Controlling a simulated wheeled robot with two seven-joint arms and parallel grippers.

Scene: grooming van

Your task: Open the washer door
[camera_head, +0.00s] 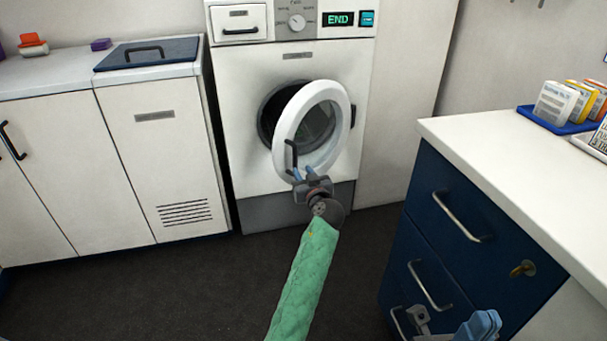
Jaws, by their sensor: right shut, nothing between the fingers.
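The washer (235,75) stands against the back wall. Its round white door (341,136) is ajar, swung out from the dark drum opening (268,118), with the hinge side at the right. A dark handle (289,158) is on the door's left side. My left gripper (302,172) is at the lower end of this handle, by the door's lower rim. My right gripper (481,325) is shut and empty at the bottom right, in front of the drawers, away from the door.
A blue drawer cabinet (425,215) with a white top (490,160) stands at the right, bearing a blue tray (545,121) with packets. White cabinets (130,190) line the left. The dark floor (150,290) is clear between them.

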